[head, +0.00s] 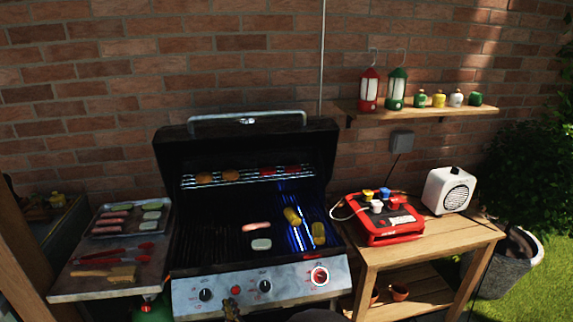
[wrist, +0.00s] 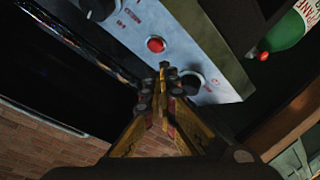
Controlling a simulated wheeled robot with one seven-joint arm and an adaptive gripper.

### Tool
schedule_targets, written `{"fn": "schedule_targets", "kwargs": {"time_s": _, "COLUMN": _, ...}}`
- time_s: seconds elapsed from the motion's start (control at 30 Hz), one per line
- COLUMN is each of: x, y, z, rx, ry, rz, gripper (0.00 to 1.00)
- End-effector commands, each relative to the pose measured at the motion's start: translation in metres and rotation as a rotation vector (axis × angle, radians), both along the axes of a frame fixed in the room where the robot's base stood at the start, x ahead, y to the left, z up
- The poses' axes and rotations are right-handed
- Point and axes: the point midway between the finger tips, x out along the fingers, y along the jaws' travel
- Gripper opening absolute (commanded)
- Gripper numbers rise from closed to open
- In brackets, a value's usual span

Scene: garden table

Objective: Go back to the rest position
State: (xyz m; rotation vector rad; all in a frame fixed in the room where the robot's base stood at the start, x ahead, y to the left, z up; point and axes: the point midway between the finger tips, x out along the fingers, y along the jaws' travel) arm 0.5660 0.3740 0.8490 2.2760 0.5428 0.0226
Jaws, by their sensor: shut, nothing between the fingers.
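My gripper (wrist: 166,72) is shut and empty in the wrist view. Its fingertips show in front of the grill's control panel (wrist: 135,18), close to a dark knob (wrist: 190,82) and a red button (wrist: 156,44); whether they touch the panel I cannot tell. In the head view only a small dark tip of my gripper (head: 232,311) shows at the bottom edge, below the red button (head: 235,290). The grill (head: 330,150) stands with its lid open.
Patties, a sausage and corn lie on the grate. The left side shelf (head: 75,290) holds a tray (head: 92,233), red tongs (head: 113,256) and a brush. A wooden table (head: 440,250) at right carries a red device (head: 388,232) and a white speaker (head: 449,190). A green gas bottle (wrist: 290,28) shows below the panel.

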Motion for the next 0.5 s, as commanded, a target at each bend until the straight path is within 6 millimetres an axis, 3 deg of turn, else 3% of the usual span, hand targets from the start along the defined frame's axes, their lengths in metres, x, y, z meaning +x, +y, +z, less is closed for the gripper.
{"fn": "schedule_targets", "kwargs": {"time_s": 0.1, "x": -0.027, "y": -0.003, "z": -0.062, "rx": -0.001, "ry": 0.258, "rz": 0.015, "gripper": 0.00}}
{"fn": "schedule_targets", "kwargs": {"time_s": 0.2, "x": -0.056, "y": -0.007, "z": -0.094, "rx": 0.000, "ry": 0.473, "rz": 0.011, "gripper": 0.00}}
{"fn": "schedule_targets", "kwargs": {"time_s": 0.37, "x": -0.096, "y": -0.025, "z": -0.101, "rx": 0.010, "ry": 0.761, "rz": -0.043, "gripper": 0.00}}
{"fn": "schedule_targets", "kwargs": {"time_s": 0.5, "x": -0.126, "y": -0.058, "z": -0.078, "rx": 0.022, "ry": 0.970, "rz": -0.133, "gripper": 0.00}}
